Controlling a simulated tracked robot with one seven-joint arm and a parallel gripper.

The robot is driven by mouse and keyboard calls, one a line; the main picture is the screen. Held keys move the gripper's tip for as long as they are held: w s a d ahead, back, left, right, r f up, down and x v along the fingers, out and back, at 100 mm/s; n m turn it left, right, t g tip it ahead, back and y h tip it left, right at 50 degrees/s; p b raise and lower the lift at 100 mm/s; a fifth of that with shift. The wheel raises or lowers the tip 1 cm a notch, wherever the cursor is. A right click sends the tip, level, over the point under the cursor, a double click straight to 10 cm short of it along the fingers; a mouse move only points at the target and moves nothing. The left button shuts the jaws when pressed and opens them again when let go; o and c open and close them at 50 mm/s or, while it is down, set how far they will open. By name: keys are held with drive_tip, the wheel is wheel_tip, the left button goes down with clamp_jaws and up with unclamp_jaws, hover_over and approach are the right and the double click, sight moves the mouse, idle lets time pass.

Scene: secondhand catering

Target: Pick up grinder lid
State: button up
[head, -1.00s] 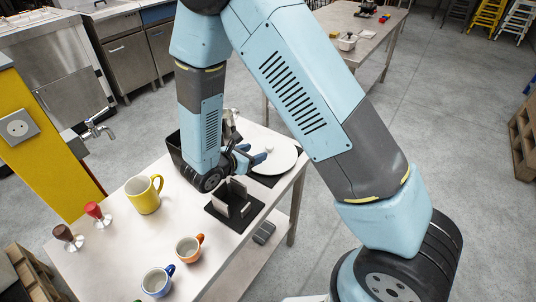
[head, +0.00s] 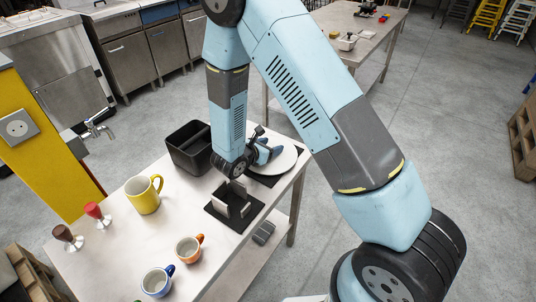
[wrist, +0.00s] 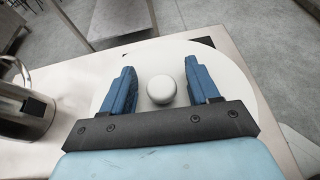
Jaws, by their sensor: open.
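The grinder lid (head: 286,160) is a white round disc lying flat near the table's far right edge, partly hidden by my gripper in the head view. In the wrist view the lid (wrist: 240,85) fills the middle, with its round white knob (wrist: 161,89) standing up. My gripper (wrist: 159,68) is open, its two blue fingers on either side of the knob with a gap at each side. In the head view my gripper (head: 264,152) is over the lid's left part. Whether the fingers touch the lid is unclear.
A black stand (head: 233,206) is just in front of my gripper, and a black bin (head: 190,148) to its left. A metal vessel (wrist: 25,112) shows left in the wrist view. A yellow mug (head: 142,196) and two small cups, orange (head: 187,250) and blue (head: 156,282), stand nearer.

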drive_tip(key=c, duration=1.1)
drive_tip(key=shift+r, duration=0.1)
